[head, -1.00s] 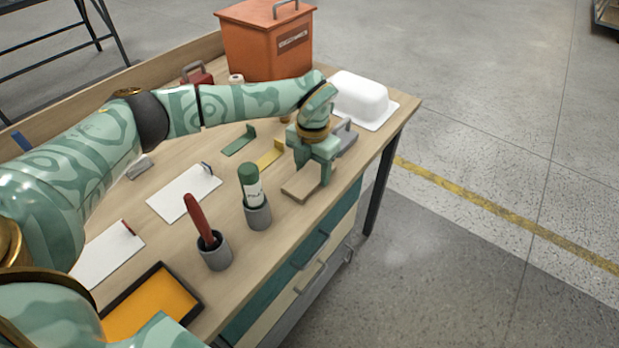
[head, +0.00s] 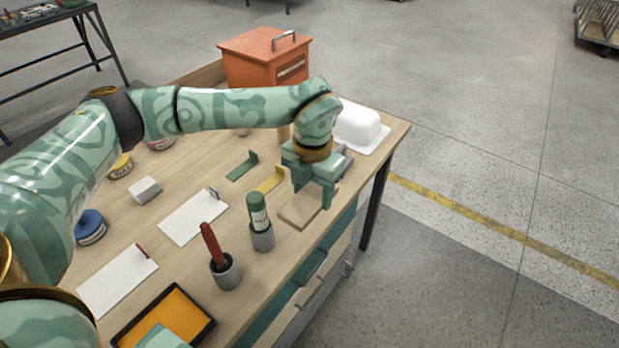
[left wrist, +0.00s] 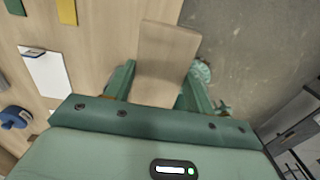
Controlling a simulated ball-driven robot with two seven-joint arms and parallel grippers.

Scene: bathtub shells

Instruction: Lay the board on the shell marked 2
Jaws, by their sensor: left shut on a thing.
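The board (head: 301,208), a small flat piece of pale wood, is in the jaws of my left gripper (head: 312,194) near the table's front right edge. In the left wrist view the board (left wrist: 165,60) runs out from between the two green fingers. I cannot tell whether it touches the tabletop. A white rounded shell (head: 357,128) stands behind the gripper at the table's far right corner. No number mark is readable on it. My right gripper is not in view.
An orange box (head: 265,60) stands at the back. Green (head: 243,167) and yellow (head: 271,180) brackets lie left of the gripper. Two grey cups hold a green-capped bottle (head: 258,212) and a red-handled tool (head: 213,246). White sheets (head: 193,217) and a yellow-orange tray (head: 165,318) lie nearer.

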